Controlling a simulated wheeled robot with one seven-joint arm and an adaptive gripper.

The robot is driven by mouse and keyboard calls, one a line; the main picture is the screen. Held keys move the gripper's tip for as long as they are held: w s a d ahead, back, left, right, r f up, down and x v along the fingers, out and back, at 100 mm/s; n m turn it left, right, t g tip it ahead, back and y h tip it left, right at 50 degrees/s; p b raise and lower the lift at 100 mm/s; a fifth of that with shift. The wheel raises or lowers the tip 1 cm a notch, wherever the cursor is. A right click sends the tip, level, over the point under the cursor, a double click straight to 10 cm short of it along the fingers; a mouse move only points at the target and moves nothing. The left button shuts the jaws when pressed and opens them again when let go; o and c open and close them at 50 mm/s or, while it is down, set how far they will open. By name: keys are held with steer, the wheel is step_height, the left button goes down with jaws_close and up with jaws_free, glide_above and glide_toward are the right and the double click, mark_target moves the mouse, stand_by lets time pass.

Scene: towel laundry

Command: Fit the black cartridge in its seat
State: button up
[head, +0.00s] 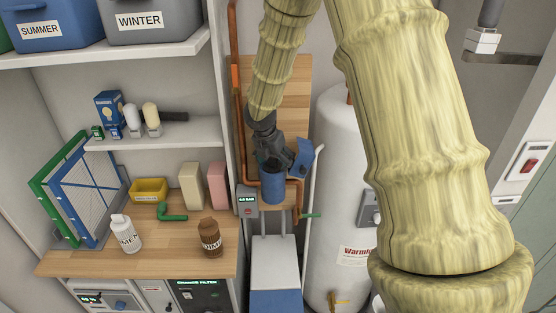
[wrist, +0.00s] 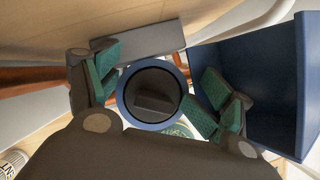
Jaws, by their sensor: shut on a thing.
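The black cartridge (wrist: 152,92) shows end-on in the wrist view as a dark round face with a raised bar across it. A blue ring surrounds it, the rim of the blue cylindrical housing (head: 272,187) on the wall pipes. My gripper (head: 270,157) is just above the housing in the head view. The exact contact and how deep the cartridge sits in the housing are hidden.
A blue open-sided piece (wrist: 250,85) is close right of the gripper, also in the head view (head: 303,158). Orange pipes (head: 239,100) and a grey display box (head: 247,200) adjoin the housing. A white tank (head: 340,180) stands right. A dark cylinder (head: 173,116) lies on the left shelf.

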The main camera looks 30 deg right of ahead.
steer(key=shift+s+a+f, duration=0.25)
steer(key=shift+f, duration=0.2)
steer(key=shift+s+a+f, duration=0.25)
steer(key=shift+f, duration=0.15)
steer(key=shift+c, duration=0.3)
steer(key=o, duration=1.8)
steer(key=shift+w+f, duration=0.1)
steer(key=shift+w, duration=0.1)
steer(key=shift+c, duration=0.2)
steer(key=shift+a+r, duration=0.1)
steer(key=shift+r, duration=0.55)
steer(key=v, duration=1)
steer(key=shift+w+r, duration=0.1)
steer(key=shift+w, duration=0.15)
steer(key=shift+s+r, duration=0.2)
steer(key=shift+r, duration=0.45)
